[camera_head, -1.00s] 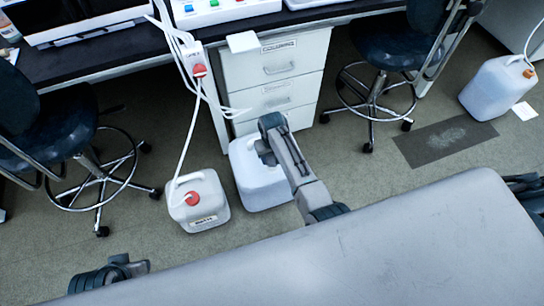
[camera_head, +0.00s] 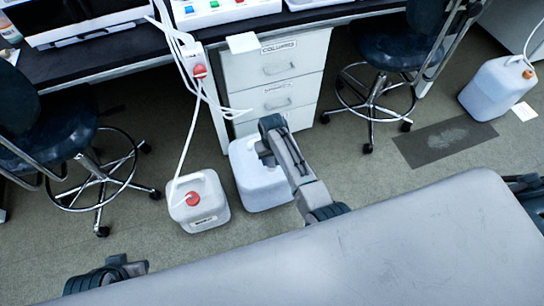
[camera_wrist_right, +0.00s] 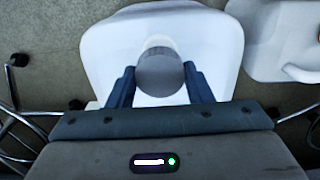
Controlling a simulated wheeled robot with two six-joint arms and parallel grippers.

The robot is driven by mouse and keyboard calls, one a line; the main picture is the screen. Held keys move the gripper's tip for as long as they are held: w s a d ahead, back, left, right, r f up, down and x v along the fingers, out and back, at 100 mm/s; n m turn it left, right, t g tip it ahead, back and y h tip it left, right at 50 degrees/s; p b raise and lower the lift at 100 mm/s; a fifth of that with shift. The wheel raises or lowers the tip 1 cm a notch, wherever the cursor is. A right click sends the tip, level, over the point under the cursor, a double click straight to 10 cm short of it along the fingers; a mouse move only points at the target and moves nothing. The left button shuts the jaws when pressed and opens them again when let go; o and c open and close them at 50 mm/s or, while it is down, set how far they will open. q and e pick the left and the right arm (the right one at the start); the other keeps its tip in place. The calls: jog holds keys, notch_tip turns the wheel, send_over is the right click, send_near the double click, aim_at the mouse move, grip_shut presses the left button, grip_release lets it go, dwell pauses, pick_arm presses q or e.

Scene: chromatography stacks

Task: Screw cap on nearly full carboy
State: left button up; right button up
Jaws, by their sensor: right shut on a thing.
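A white, translucent carboy (camera_head: 262,188) stands on the floor in front of the drawer cabinet. It fills much of the right wrist view (camera_wrist_right: 215,45). My right gripper (camera_head: 267,156) reaches down over its top. In the right wrist view, the gripper's two fingers (camera_wrist_right: 160,84) close on either side of a round grey cap (camera_wrist_right: 160,74). The cap is over the carboy's top, with a paler round part just behind it. I cannot tell how far it sits on the neck. In the head view the gripper hides the cap. My left gripper is out of view.
A second carboy (camera_head: 207,214) with a red cap (camera_head: 193,198) and a tube stands just left. A third carboy (camera_head: 494,90) is at far right. Stools (camera_head: 88,150) (camera_head: 392,50) flank the drawer cabinet (camera_head: 280,68). White tubes hang from the bench. Floor between cabinet and right stool is clear.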

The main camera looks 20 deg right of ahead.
dwell(0.4)
jog(key=shift+p, duration=0.4)
jog(key=shift+f, duration=0.15)
jog(key=shift+f+b, duration=0.65)
jog(key=shift+f, duration=0.3)
jog(key=shift+f, duration=0.2)
dwell(0.3)
jog(key=shift+f+b, duration=0.3)
jog(key=shift+f, duration=0.1)
jog(key=o, duration=1)
jog(key=c, duration=1.1)
